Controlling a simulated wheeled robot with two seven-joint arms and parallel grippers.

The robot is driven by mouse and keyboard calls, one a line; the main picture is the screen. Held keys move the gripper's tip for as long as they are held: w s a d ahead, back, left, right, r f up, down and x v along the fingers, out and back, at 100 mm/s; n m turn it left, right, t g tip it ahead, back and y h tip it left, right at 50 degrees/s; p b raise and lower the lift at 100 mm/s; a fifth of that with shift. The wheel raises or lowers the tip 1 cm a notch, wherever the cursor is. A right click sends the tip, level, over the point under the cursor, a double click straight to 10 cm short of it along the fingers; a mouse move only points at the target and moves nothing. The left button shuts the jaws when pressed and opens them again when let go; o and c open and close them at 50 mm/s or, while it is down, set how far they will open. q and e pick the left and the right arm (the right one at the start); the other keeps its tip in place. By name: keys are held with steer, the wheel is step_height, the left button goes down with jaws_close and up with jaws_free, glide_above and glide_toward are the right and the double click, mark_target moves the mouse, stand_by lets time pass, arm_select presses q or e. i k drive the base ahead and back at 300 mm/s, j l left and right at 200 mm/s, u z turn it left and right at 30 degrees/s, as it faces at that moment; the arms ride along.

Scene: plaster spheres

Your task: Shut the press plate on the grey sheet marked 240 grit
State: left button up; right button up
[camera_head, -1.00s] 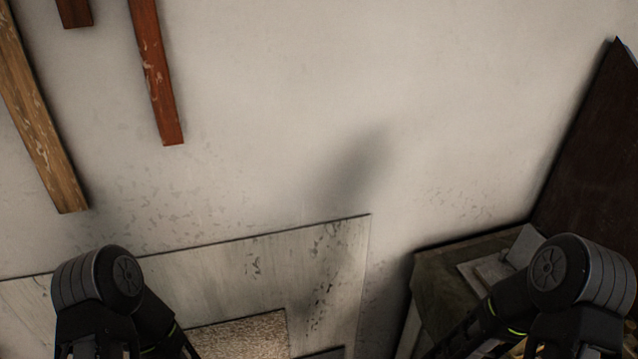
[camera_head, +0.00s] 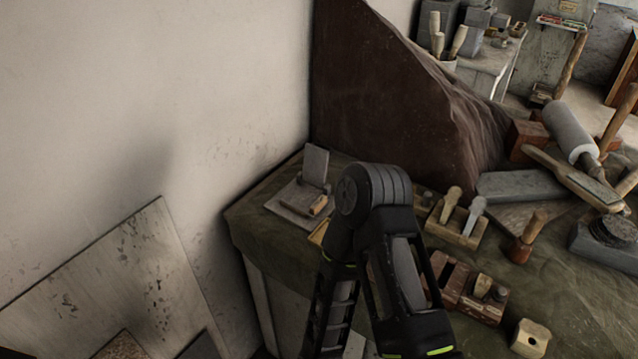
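A small hinged press stands on the far left corner of the workbench, with its grey press plate (camera_head: 315,166) standing upright, open from its flat base (camera_head: 296,202). A small wooden piece (camera_head: 318,205) lies at the base's right front. I cannot read any grit marking, and I cannot make out which grey surface there is the sheet. My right arm is in front of the bench, just right of the press, and hides part of the bench behind it. Its gripper is out of view. My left gripper is also out of view.
The dark green workbench (camera_head: 570,300) also holds a wooden tool block (camera_head: 457,226), grey stone slabs (camera_head: 520,186), a mallet-like roller (camera_head: 568,130) and a small wooden block (camera_head: 531,338). A dark brown panel (camera_head: 375,95) rises behind the press. A pale board (camera_head: 130,270) leans at the left wall.

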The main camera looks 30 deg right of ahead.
mark_target(316, 154)
steer(key=z, duration=0.9)
steer(key=k+j, duration=0.4)
